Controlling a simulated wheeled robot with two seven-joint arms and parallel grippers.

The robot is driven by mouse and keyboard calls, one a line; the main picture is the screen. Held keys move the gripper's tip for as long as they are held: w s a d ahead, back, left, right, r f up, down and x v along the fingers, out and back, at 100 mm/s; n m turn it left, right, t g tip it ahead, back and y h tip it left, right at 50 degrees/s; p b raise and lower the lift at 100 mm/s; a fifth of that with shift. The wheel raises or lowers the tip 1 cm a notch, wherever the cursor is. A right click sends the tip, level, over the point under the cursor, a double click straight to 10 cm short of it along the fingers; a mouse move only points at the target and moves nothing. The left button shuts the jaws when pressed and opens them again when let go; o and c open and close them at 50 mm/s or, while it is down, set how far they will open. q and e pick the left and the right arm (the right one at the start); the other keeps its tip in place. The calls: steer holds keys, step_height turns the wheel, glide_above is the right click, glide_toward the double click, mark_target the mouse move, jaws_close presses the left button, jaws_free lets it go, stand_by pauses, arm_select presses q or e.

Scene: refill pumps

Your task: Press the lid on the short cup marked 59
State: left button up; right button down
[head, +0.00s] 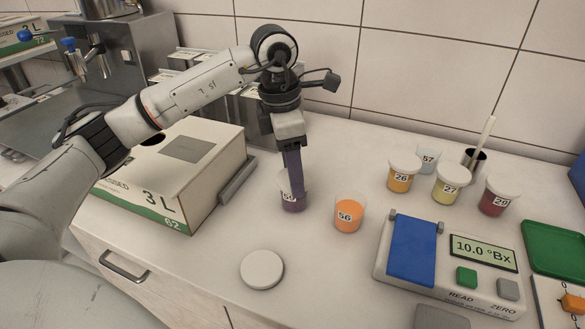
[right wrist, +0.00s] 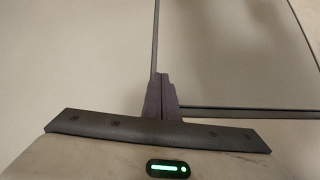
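The short cup marked 59 (head: 287,203) stands on the counter with purple contents. Its label is partly covered by my left gripper (head: 293,188), which points straight down at it from above. The dark fingers overlap the cup, and I cannot tell whether they are apart around it or together; the cup's rim is mostly hidden. A round white lid (head: 262,269) lies flat on the counter in front of the cup, apart from it. My right gripper (right wrist: 161,95) shows only in the right wrist view, with its fingers together and nothing between them.
Orange cup 56 (head: 348,215) stands open right of cup 59. A large 3 L box (head: 180,170) is at left. The counter around the lid is clear.

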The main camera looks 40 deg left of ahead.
arm_select(q)
steer(key=shift+f, duration=0.1)
steer(key=o, duration=1.1)
step_height(320, 180, up, 10)
step_height(320, 180, up, 6)
steer(key=p, duration=0.5)
glide_above(287, 179)
